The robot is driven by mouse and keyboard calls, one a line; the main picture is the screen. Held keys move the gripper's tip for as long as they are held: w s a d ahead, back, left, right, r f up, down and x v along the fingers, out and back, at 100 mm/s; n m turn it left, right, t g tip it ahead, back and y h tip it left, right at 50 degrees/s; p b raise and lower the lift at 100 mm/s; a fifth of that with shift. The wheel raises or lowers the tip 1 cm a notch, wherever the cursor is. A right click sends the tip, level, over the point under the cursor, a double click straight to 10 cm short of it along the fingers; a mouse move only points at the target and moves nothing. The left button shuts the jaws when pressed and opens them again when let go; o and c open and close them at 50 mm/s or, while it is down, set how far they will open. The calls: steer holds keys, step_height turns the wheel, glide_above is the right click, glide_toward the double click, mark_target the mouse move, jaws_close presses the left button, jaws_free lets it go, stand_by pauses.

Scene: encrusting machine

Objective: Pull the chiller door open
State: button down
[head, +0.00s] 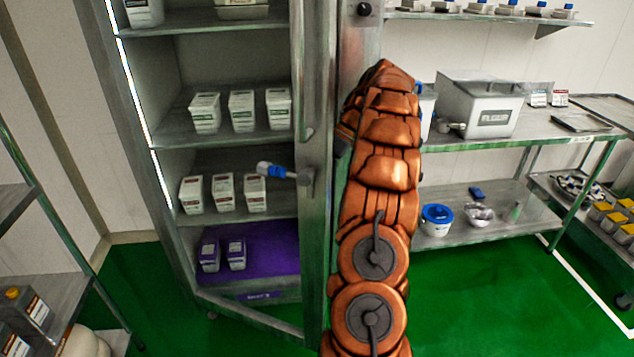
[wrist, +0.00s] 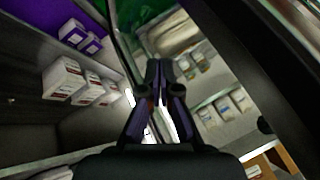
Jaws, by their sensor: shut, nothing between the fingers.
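The chiller (head: 220,70) stands at left centre in the head view, its shelves and cartons visible. The chiller door (head: 317,220) shows as an upright metal frame on its right side, standing ajar with its lower rail slanting out toward me. A short grey part with a blue and white end (head: 272,170) juts left from this frame; I cannot tell what it is. My orange arm rises just right of the frame, and my gripper is hidden in the head view. In the wrist view my gripper (wrist: 158,75) is shut and empty, close to the chiller's shelves and cartons.
Another shelf unit (head: 30,240) stands at the near left. Green floor (head: 470,300) is clear at the lower right.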

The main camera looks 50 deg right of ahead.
mark_target(287, 226)
steer(key=shift+s+a+f+b, duration=0.1)
steer(key=shift+a+f+b, duration=0.5)
steer(key=shift+a+f, duration=0.65)
steer(key=shift+s+a+f+b, duration=0.1)
steer(key=shift+a+f+b, duration=0.65)
steer(key=shift+a, duration=0.8)
steer(key=shift+a+f+b, duration=0.4)
steer(key=shift+a+f, duration=0.85)
steer(key=shift+a, duration=0.15)
steer(key=shift+a, duration=0.1)
